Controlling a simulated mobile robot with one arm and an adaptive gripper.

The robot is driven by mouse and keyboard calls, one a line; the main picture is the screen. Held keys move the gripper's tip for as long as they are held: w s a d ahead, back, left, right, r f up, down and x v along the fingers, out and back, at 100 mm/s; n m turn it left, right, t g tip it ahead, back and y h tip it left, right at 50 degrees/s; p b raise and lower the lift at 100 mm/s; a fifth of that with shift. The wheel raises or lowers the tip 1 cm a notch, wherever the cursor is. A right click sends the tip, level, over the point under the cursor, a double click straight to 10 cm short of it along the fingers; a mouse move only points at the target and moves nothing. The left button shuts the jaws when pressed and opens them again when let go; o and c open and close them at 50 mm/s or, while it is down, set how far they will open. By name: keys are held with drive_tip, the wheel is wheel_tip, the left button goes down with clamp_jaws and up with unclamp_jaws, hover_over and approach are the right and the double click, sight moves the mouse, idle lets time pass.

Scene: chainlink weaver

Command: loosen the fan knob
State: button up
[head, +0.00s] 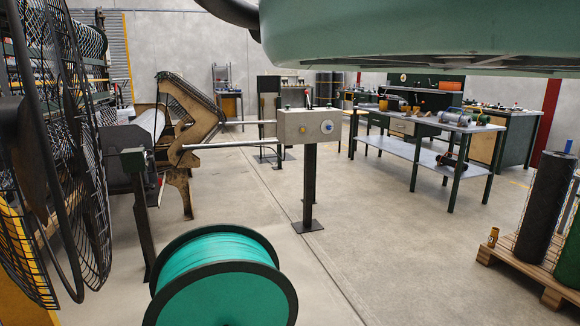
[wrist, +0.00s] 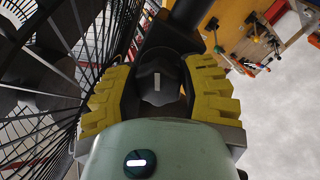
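The fan knob (wrist: 157,82) is dark and faceted with a pale bar mark on its face. It sits in the middle of the wrist view. My gripper (wrist: 158,68) has a yellow ribbed finger on each side of the knob, left and right. The fingers are close around it, but I cannot tell whether they touch or grip it. The fan's black wire cage (wrist: 58,75) fills the left of the wrist view. In the head view the large black fan (head: 75,140) stands at the left edge; the knob and my gripper do not show there.
A workbench (head: 425,122) stands at right, and a pallet (head: 527,280) with dark rolls is near the right edge. The middle floor is clear.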

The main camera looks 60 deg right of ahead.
drive_tip(key=o, duration=0.5)
drive_tip(key=s+a, duration=0.2)
drive_tip(key=s, duration=0.9)
drive_tip(key=shift+s+a, duration=0.2)
drive_tip(key=shift+s, duration=0.2)
drive_tip(key=shift+r, duration=0.1)
